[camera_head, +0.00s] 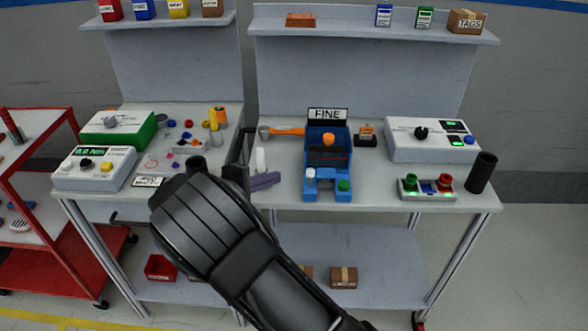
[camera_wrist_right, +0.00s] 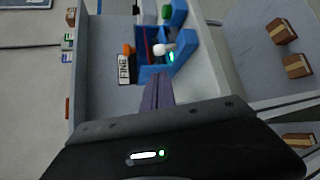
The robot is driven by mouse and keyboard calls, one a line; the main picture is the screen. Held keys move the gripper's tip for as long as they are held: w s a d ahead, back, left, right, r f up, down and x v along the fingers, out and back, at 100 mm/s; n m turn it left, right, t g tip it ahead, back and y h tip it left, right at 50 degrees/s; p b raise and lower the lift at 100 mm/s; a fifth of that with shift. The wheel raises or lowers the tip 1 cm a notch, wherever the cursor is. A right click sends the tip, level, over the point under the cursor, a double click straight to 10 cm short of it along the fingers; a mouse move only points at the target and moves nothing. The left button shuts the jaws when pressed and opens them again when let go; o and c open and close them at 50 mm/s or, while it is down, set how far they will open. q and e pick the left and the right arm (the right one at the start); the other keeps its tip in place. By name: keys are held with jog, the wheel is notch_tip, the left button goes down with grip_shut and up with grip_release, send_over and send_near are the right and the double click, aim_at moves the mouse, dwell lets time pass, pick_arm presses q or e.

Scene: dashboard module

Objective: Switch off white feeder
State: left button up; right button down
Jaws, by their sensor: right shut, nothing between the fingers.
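Two white boxes could be the white feeder, and I cannot tell which. The other white box (camera_head: 432,140) is at the right table's back right, with a black knob, green-lit panels and a blue button. In the right wrist view the shut fingers (camera_wrist_right: 160,80) point at that machine (camera_wrist_right: 152,73). My left gripper is out of view.
A green box with a white top (camera_head: 118,128) stands behind the left white box. A panel with green and red buttons (camera_head: 427,189) and a black cylinder (camera_head: 481,172) are at the right. An orange-handled hammer (camera_head: 285,131) lies left of the machine. A red cart (camera_head: 35,200) stands far left.

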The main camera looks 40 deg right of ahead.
aim_at(310, 177)
jog(key=shift+d, duration=0.1)
jog(key=p+x, duration=0.2)
jog(key=x, duration=0.6)
jog(key=shift+d, duration=0.35)
jog(key=shift+w+d+f, duration=0.1)
jog(key=shift+d+f, duration=0.15)
jog(key=shift+d, duration=0.35)
jog(key=shift+a+f+b, duration=0.1)
jog(key=shift+b, duration=0.2)
jog(key=shift+h+b, duration=0.3)
jog(key=shift+b, duration=0.05)
